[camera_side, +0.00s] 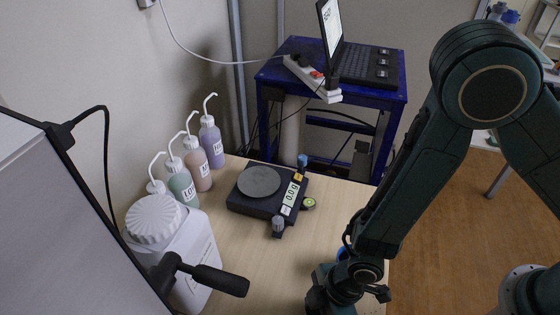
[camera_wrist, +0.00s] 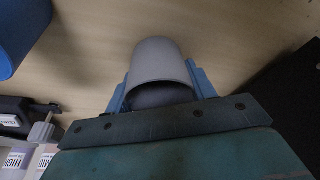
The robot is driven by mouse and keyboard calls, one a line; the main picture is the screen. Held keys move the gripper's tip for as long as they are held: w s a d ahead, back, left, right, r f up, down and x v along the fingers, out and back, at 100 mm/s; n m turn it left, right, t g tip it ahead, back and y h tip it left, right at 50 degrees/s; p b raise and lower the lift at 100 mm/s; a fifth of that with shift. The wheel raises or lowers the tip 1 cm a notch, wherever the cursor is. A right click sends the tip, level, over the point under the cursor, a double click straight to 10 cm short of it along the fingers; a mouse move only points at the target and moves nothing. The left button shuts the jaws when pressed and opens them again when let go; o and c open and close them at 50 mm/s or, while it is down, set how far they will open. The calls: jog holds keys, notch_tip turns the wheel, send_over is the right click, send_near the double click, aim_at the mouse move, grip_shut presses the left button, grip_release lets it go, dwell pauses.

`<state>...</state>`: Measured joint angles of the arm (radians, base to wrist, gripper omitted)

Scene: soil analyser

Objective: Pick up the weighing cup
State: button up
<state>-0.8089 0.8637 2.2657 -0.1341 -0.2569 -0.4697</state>
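The weighing cup (camera_wrist: 157,62) is a smooth grey cup in the wrist view, with its round opening towards me and a shadowed inside. My gripper (camera_wrist: 158,68) has one blue finger on each side of it, very close to its wall. I cannot tell whether the fingers press on the cup or stand just clear of it. The pale wood table shows beyond the cup. In the side view my wrist is low at the table's right front, and the cup and fingertips cannot be made out there.
In the side view a black balance (camera_side: 268,205) with a round grey plate (camera_side: 259,181) stands mid-table. Several wash bottles (camera_side: 197,163) and a white jug (camera_side: 190,262) stand left. A blue object (camera_wrist: 20,35) is at the wrist view's upper left.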

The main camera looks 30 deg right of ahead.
jog(key=shift+r, duration=0.1)
dwell(0.3)
notch_tip(320, 180, up, 20)
jog(key=shift+f, duration=0.15)
dwell(0.8)
dwell(0.5)
jog(key=w+a+r+m+t+h, duration=0.1)
jog(key=w+r+m, duration=0.15)
jog(key=w, duration=0.85)
jog(key=w+a+r+m+t, duration=0.1)
jog(key=w+m, duration=0.3)
jog(key=w, duration=0.6)
jog(key=shift+w+d+r+m+h, duration=0.4)
jog(key=shift+w+d+m, duration=0.75)
jog(key=shift+w, duration=1.55)
jog(key=shift+w+d+r+m+h, duration=0.45)
jog(key=shift+w+d+m, duration=0.75)
jog(key=shift+w, duration=1.55)
jog(key=shift+w+d+r+m+h, duration=0.25)
jog(key=shift+w+d+r+m, duration=0.4)
jog(key=shift+w+m, duration=1.5)
jog(key=shift+w+f+n, duration=0.15)
jog(key=shift+w+n, duration=0.4)
